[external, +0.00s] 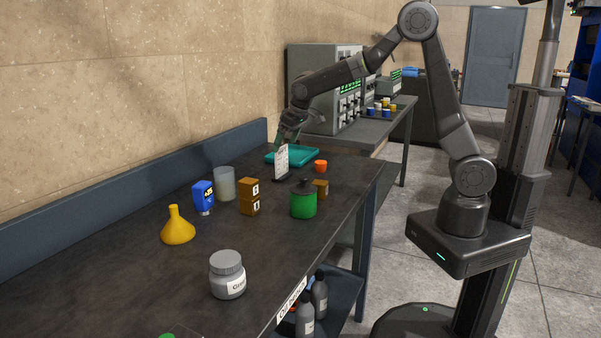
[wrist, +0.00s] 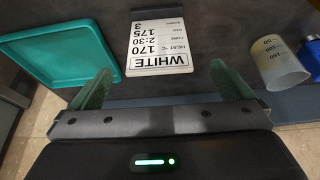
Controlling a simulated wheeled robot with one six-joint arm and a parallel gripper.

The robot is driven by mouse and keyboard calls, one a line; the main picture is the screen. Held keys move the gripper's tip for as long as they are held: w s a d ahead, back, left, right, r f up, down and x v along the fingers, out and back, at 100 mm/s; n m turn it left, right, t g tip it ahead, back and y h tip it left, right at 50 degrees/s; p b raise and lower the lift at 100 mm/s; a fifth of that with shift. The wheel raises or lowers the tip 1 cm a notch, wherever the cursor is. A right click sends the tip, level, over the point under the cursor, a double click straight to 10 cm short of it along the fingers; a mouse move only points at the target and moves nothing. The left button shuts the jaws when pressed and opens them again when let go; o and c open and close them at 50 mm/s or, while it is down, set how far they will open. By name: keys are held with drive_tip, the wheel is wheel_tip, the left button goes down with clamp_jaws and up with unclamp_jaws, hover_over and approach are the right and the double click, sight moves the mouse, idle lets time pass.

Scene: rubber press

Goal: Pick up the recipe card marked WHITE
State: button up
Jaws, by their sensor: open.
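The recipe card marked WHITE (wrist: 158,42) is in the upper middle of the wrist view, its print upside down there. In the external view the white card (external: 281,161) stands upright in a small dark holder on the bench, below my gripper. My gripper (external: 290,138) is open, and in the wrist view its two green fingers (wrist: 165,90) are apart, with the card ahead of and between them. I see nothing between the fingers. In the external view the gripper overlaps the card's top edge, so I cannot tell the exact gap.
A teal tray (wrist: 62,55) lies beside the card, also seen in the external view (external: 309,154). A wall rises behind the bench.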

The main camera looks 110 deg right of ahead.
sight(280, 155)
drive_tip(key=shift+p+x, duration=0.7)
drive_tip(key=shift+x, duration=2.65)
drive_tip(key=shift+w+d+r, duration=0.1)
drive_tip(key=shift+d, duration=0.05)
drive_tip(key=c, duration=1.4)
